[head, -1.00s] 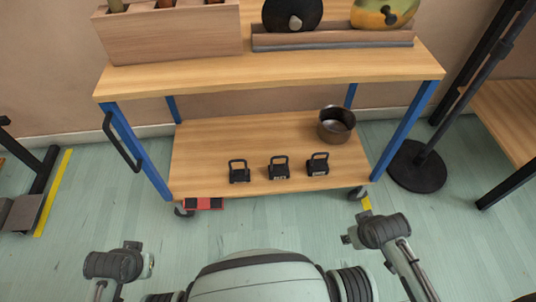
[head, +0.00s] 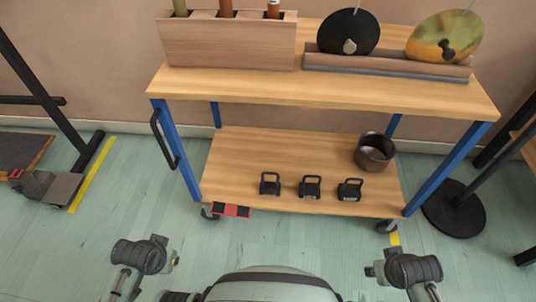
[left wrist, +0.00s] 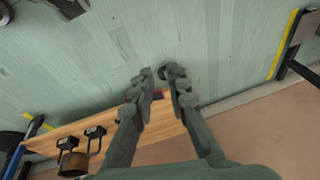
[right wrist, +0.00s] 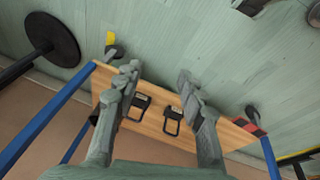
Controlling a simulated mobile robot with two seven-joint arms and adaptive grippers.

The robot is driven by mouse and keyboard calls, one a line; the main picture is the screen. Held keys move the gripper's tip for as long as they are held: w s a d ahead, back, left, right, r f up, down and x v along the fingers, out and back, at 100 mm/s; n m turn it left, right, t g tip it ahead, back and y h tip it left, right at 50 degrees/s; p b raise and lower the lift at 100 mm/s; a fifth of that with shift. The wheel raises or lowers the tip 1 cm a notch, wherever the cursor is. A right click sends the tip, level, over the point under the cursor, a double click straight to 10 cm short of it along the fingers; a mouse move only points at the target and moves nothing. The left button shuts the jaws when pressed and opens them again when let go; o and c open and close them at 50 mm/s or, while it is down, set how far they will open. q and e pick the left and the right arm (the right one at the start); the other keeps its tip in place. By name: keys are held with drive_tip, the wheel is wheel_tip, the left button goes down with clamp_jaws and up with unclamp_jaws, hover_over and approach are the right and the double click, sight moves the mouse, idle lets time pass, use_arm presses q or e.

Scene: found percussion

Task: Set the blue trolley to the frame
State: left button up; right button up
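The blue trolley (head: 320,92) stands ahead in the head view, with wooden shelves, blue legs and a black side handle (head: 164,139) at its left end. A dark frame (head: 45,105) stands to its left, partly cut off by the picture edge. A red and black piece (head: 231,210) sits by the trolley's front left caster. My left gripper (head: 172,259) is open and empty, in front of the trolley and apart from it. My right gripper (head: 372,271) is open and empty near the front right caster. Both wrist views show parted fingers, left (left wrist: 158,76) and right (right wrist: 158,76).
A wooden box (head: 228,45), a black disc (head: 348,32) and a yellow-green round piece (head: 445,37) are on the top shelf. A metal pot (head: 374,152) and three black weights (head: 310,187) are below. Yellow tape (head: 92,174) marks the floor. A round-based stand (head: 454,208) is at right.

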use_arm(q)
drive_tip(key=shift+o, duration=1.5)
drive_tip(key=shift+w+a, duration=0.15)
drive_tip(key=m+t+h+b, duration=0.1)
drive_tip(key=t+h+b, duration=0.5)
drive_tip(key=t, duration=0.9)
approach(155, 134)
drive_tip(key=w+b, duration=0.1)
drive_tip(key=w, duration=0.2)
drive_tip(key=shift+w+d+r+g, duration=0.35)
drive_tip(key=shift+w+d, duration=0.1)
drive_tip(key=shift+d, duration=0.1)
drive_tip(key=shift+y, duration=0.3)
drive_tip(key=x, duration=0.6)
drive_tip(key=shift+w, duration=0.4)
use_arm(e)
drive_tip(key=w+a+r+t+y, duration=0.1)
drive_tip(key=w+a+r+t, duration=0.1)
drive_tip(key=r, duration=0.3)
drive_tip(key=w+a+r+t, duration=0.3)
drive_tip(key=a+r, duration=0.1)
drive_tip(key=r, duration=0.1)
drive_tip(key=w+a+r+n+t+y, duration=0.1)
drive_tip(key=w+a+r+t, duration=0.1)
drive_tip(key=r, duration=0.3)
drive_tip(key=shift+w+a+r+t+y, duration=0.3)
drive_tip(key=shift+w+a, duration=0.2)
drive_tip(key=shift+w, duration=0.35)
use_arm(q)
drive_tip(key=shift+c, duration=0.4)
